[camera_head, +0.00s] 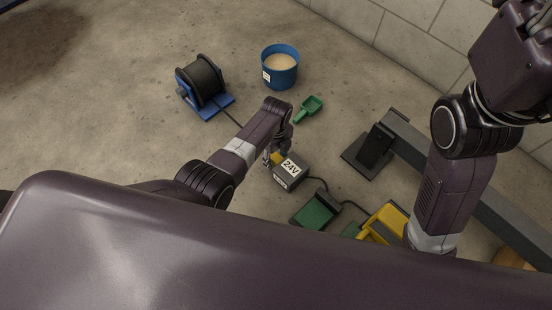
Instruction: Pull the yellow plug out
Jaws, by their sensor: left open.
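The yellow plug (276,158) is small and sits at the left end of the grey box marked 24V (291,173). The box lies on the floor, and a black cable leaves its right side. My left gripper (268,157) is open, right by the yellow plug. The view is too small to tell whether the fingers are around the plug or beside it. My right arm comes down at the right, and its gripper is hidden behind the dark body part in the foreground.
A dark post base (366,160) and a long grey beam (492,203) are at right.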

